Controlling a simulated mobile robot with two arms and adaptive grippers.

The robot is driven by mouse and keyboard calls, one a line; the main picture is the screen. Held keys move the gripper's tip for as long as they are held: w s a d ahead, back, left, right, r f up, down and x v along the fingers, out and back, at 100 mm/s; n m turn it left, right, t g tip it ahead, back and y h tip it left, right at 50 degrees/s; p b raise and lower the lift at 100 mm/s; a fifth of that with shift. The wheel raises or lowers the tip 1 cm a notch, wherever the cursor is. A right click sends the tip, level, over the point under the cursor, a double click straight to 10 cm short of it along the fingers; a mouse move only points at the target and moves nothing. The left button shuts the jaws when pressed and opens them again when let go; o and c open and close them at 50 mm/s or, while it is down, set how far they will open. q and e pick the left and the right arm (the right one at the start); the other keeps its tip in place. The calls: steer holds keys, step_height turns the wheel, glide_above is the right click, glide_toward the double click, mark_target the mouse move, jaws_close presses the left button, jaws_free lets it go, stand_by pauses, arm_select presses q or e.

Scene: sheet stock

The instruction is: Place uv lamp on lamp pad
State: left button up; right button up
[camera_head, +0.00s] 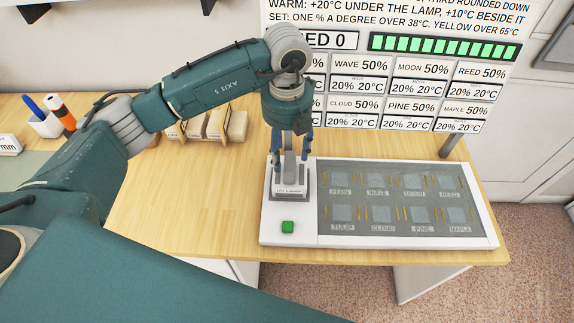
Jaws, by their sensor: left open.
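My left gripper (290,162) points down over the left part of a white device. Its two blue fingers are open, one on each side of a light grey upright piece (289,168), which looks like the uv lamp's handle. The lamp stands upright on a dark grey pad (306,197), whose front label seems to read UV LAMP. I cannot tell whether the fingers touch the lamp. The gripper hides the lamp's top. My right gripper is out of view.
The white device (280,239) has a green button (288,226) and a dark panel (352,234) with several labelled squares. A display board (440,86) stands behind. Holders (237,126), an orange marker (62,112) and a white cup (46,125) are at the back left.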

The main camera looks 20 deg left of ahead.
arm_select(q)
step_height(320, 180, up, 4)
steer(key=shift+r+b, duration=0.25)
steer(key=shift+b, duration=0.3)
steer(key=shift+r, duration=0.65)
